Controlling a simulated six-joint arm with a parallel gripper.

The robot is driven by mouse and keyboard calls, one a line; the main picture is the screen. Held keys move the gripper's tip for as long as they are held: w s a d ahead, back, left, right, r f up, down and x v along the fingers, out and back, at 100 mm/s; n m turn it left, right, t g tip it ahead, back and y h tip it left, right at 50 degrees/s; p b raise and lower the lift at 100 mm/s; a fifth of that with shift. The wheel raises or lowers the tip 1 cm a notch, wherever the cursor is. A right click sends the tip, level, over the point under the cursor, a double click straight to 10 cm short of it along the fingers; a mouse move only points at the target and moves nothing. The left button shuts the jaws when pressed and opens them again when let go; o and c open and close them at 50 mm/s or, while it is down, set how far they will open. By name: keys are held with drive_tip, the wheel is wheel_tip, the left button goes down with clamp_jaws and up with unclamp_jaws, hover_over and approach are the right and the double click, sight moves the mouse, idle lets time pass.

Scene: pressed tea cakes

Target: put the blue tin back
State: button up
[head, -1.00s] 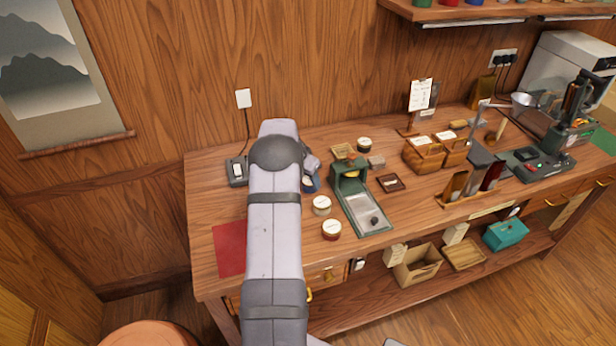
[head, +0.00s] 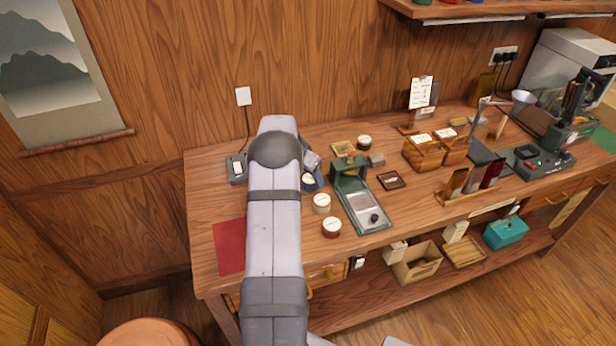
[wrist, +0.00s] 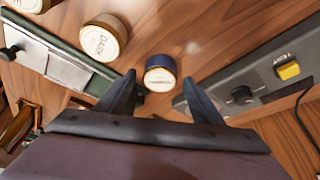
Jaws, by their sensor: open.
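The blue tin (head: 309,183) stands on the bench just right of my arm, with its pale lid up. In the wrist view the blue tin (wrist: 160,73) lies between and slightly beyond my fingertips. My gripper (wrist: 160,80) is open, with one finger on each side of that tin; I see no clear contact. In the head view my arm hides most of the gripper.
A green press with a metal tray (head: 365,210) stands right of the tins. A grey box with a yellow button (wrist: 289,70) is on the other side of my gripper. A red mat (head: 230,247) lies at the front left. Wooden boxes (head: 424,153) stand farther right.

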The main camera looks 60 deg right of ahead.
drive_tip(key=b+v, duration=0.3)
drive_tip(key=v, duration=0.8)
drive_tip(key=shift+r, duration=0.25)
drive_tip(key=shift+w, duration=0.1)
drive_tip(key=w+a+f+n+t+y, duration=0.1)
drive_tip(key=w+a+n, duration=0.4)
drive_tip(key=a, duration=0.9)
drive_tip(key=w+a+n+t+y, duration=0.1)
drive_tip(key=w+a+n, duration=0.35)
drive_tip(key=a, duration=0.85)
drive_tip(key=s+a+f+n+y, duration=0.1)
drive_tip(key=s+a+n, duration=0.2)
drive_tip(key=a, duration=0.5)
drive_tip(key=s+a+f+n, duration=0.2)
drive_tip(key=s+a+n, duration=0.2)
drive_tip(key=a, duration=0.5)
drive_tip(key=s+a+f+n+g+y, duration=0.1)
drive_tip(key=s+a+f+n, duration=0.1)
drive_tip(key=s+a, duration=0.3)
drive_tip(key=a+n, duration=0.1)
drive_tip(key=a, duration=0.2)
drive_tip(key=shift+a+f+n+y, duration=0.2)
drive_tip(key=shift+n+y, duration=0.1)
drive_tip(key=shift+n, duration=0.05)
drive_tip(key=shift+s, duration=0.1)
